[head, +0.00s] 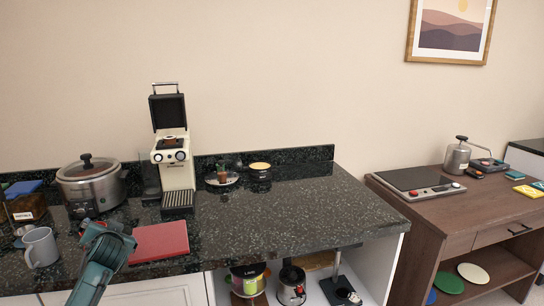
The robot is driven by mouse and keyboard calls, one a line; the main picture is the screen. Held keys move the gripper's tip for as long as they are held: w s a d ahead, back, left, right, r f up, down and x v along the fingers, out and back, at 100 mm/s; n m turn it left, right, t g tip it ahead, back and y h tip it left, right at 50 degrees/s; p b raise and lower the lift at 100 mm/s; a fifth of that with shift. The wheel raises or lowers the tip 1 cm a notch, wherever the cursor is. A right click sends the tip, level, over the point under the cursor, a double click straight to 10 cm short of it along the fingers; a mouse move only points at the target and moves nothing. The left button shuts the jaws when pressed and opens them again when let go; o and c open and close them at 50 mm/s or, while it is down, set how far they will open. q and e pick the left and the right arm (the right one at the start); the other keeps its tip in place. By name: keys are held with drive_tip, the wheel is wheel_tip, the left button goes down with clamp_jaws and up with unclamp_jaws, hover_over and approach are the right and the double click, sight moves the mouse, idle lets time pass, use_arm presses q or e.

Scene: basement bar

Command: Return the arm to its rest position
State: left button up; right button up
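My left arm (95,265) comes in from the bottom left in the head view, teal with an orange-red part near its upper end. That end is in front of the dark granite counter (270,225), between a grey mug (40,247) and a red board (159,242). I cannot make out fingertips at this end, nor whether it holds anything. My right arm and gripper are not in view.
A steel cooker (92,187) and a cream coffee machine (174,163) with its lid up stand at the back of the counter. Small items sit near the wall. The counter's right part is clear. A brown cabinet (450,225) with a hotplate (415,181) stands right.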

use_arm(q)
drive_tip(key=w+d+r+m+t+h, duration=0.2)
drive_tip(key=w+d+r+t+h, duration=0.3)
drive_tip(key=d, duration=0.3)
drive_tip(key=s+d+f+m+g+h, duration=0.1)
drive_tip(key=s+d+f+g+h, duration=0.1)
drive_tip(key=s+d+f, duration=0.6)
drive_tip(key=s+d+f+g+h, duration=0.15)
drive_tip(key=s+d+f, duration=0.25)
drive_tip(key=s+f, duration=0.75)
drive_tip(key=s+d+f+g+h, duration=0.1)
drive_tip(key=s+d+f, duration=0.1)
drive_tip(key=s, duration=0.5)
drive_tip(key=s+d+f+h, duration=0.1)
drive_tip(key=s+d+f, duration=0.1)
drive_tip(key=s+d, duration=0.2)
drive_tip(key=s+d+f+n+g+h, duration=0.1)
drive_tip(key=s+d+f, duration=0.2)
drive_tip(key=s, duration=0.7)
drive_tip(key=shift+d+g, duration=0.2)
drive_tip(key=shift+g, duration=0.15)
